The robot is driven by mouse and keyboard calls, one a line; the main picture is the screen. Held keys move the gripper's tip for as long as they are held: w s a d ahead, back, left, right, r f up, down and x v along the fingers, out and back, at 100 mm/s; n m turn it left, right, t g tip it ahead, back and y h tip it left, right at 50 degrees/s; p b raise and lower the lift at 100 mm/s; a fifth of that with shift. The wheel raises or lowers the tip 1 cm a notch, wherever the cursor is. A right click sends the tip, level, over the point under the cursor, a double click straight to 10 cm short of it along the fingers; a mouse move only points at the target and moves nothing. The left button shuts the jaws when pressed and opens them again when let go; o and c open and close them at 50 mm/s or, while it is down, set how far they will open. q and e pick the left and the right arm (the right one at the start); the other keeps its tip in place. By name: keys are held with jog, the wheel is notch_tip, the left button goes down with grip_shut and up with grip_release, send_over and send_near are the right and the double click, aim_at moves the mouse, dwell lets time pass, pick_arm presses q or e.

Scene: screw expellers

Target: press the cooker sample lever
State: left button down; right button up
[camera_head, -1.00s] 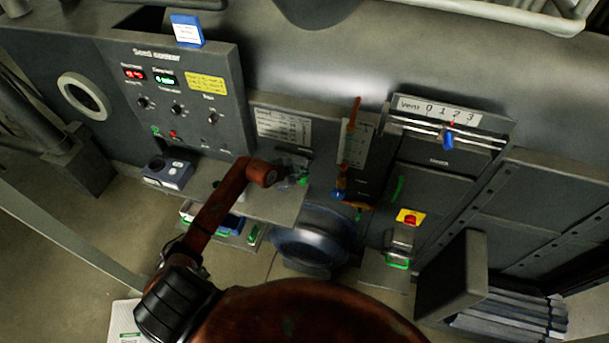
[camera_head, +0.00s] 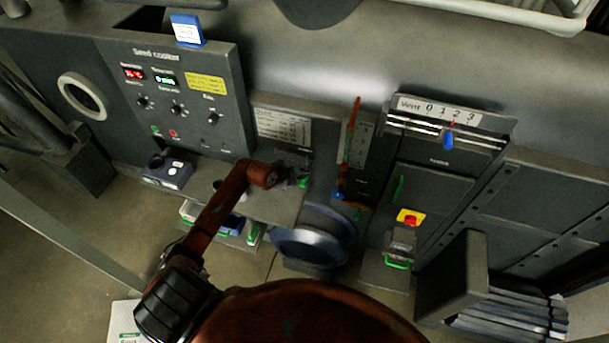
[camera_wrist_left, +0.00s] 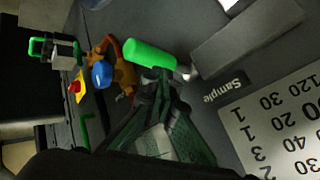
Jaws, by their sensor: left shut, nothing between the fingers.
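The cooker's sample lever has a bright green cylindrical grip (camera_wrist_left: 150,57) on a grey metal stem. It sticks out beside a "Sample" label in the left wrist view. Its green end (camera_head: 303,184) shows small beside my gripper in the head view. My left gripper (camera_wrist_left: 158,78) is shut and empty, with its fingertips right at the underside of the green grip as pictured. I cannot tell whether they touch it. In the head view the same gripper (camera_head: 290,177) is partly hidden by my red-brown wrist. My right gripper is out of view.
The seed cooker panel (camera_head: 200,92) stands at the left. A blue-grey box (camera_head: 168,172) sits on the shelf below. An orange valve with a blue knob (camera_wrist_left: 102,74) is close beyond the lever. The vent slider (camera_head: 448,139) and red stop button (camera_head: 410,218) are at the right.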

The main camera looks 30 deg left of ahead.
pick_arm(q)
jog(key=shift+f, duration=0.65)
dwell(0.8)
jog(key=shift+r+p, duration=2)
jog(key=shift+p, duration=0.25)
notch_tip(320, 180, up, 5)
jog(key=p, duration=0.5)
